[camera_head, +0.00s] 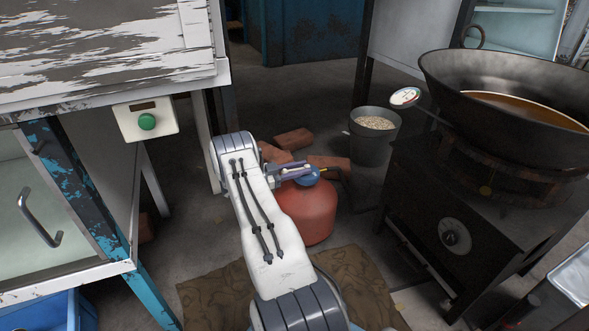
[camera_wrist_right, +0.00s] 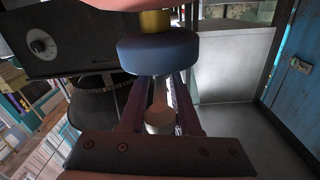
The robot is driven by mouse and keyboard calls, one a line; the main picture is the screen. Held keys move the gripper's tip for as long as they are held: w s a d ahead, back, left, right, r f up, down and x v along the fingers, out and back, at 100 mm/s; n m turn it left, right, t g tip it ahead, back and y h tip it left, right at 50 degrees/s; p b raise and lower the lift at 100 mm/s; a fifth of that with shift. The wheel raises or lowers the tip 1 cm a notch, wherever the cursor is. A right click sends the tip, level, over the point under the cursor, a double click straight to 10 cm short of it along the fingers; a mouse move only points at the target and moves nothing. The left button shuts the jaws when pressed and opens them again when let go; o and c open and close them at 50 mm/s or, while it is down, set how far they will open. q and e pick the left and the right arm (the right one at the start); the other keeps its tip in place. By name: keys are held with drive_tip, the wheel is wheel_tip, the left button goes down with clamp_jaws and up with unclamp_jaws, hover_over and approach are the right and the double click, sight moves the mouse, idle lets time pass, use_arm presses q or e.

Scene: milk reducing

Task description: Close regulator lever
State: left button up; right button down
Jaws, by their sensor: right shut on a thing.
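A red gas cylinder (camera_head: 306,213) stands on the floor in the middle of the head view. A blue round regulator (camera_head: 308,177) sits on its top. My right gripper (camera_head: 293,171) reaches the regulator from the left. In the right wrist view the blue regulator (camera_wrist_right: 158,52) lies just past the fingertips, under a brass fitting (camera_wrist_right: 155,21). My right gripper (camera_wrist_right: 159,88) is shut on the pale regulator lever (camera_wrist_right: 159,118) between its fingers. The lever's exact angle is hard to tell. My left gripper is out of view.
Bricks (camera_head: 294,139) lie behind the cylinder, and a grey bucket (camera_head: 371,148) stands to its right. A dark stove (camera_head: 450,225) with a large wok (camera_head: 455,85) is at right. A worn table (camera_head: 215,75) with a green button (camera_head: 147,121) is at left. Brown cloth (camera_head: 215,297) lies in front.

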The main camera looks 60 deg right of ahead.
drive_tip(key=shift+s+d, duration=0.1)
drive_tip(key=shift+d, duration=0.1)
drive_tip(key=c, duration=0.7)
unclamp_jaws()
drive_tip(key=shift+c, duration=0.2)
drive_tip(key=shift+a, duration=0.15)
drive_tip(key=shift+w+a+r+p, duration=0.1)
drive_tip(key=shift+w+a+p, duration=0.15)
drive_tip(key=shift+w+p, duration=0.05)
drive_tip(key=p+v, duration=0.3)
drive_tip(key=v, duration=0.6)
drive_tip(key=shift+w+a+p, duration=0.2)
drive_tip(key=shift+a+p, duration=0.05)
drive_tip(key=shift+p, duration=0.05)
